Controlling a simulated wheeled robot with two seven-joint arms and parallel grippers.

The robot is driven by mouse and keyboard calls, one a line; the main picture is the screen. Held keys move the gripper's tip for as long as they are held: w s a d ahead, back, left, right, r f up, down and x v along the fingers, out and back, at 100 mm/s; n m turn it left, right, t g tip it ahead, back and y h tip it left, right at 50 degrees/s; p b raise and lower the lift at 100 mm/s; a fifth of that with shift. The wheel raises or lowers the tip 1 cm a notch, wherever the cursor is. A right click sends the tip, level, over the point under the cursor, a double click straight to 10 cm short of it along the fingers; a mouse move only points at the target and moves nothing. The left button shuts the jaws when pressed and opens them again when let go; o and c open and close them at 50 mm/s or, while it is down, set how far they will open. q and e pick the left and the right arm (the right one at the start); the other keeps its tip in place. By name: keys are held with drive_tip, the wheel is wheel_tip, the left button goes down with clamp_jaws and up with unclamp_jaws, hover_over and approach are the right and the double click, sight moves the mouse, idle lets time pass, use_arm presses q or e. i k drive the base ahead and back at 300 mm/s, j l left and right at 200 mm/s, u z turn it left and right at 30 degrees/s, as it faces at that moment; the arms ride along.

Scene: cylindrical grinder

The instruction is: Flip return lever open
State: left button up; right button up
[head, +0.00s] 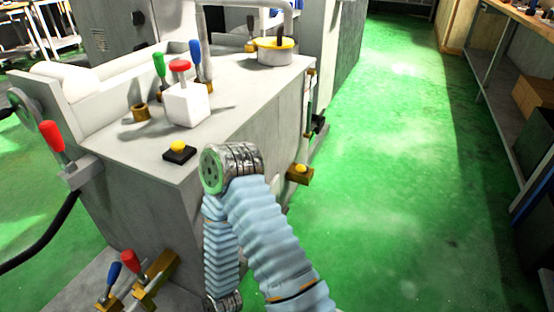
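The grey grinder (150,185) fills the left and middle of the head view. It carries several levers, and I cannot tell which is the return lever. A red-handled lever (52,136) stands tilted on its left front. Green (160,66), red (180,67) and blue (195,60) handles rise at a white block (186,104) on top. A blue handle (114,271) and a red handle (130,261) are low at the front. A thin upright lever (309,105) is on the right side. Neither of my grippers is in view.
My sleeved arm, bent at a metal joint, hides part of the grinder's front and right side. A yellow button (178,147) sits on the top edge. A black hose (45,240) hangs at left. The green floor (400,190) is clear to the right, before a workbench (515,70).

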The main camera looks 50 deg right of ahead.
sight(300, 167)
drive_tip(key=z, duration=1.9)
drive_tip(key=i+l+z, duration=0.25)
drive_tip(key=i+l, duration=0.35)
drive_tip(key=i+l+z, duration=0.25)
drive_tip(key=i+l, duration=0.2)
drive_tip(key=i, duration=0.2)
drive_tip(key=k+j+u, duration=0.1)
drive_tip(key=k+j, duration=0.05)
drive_tip(key=k, duration=0.05)
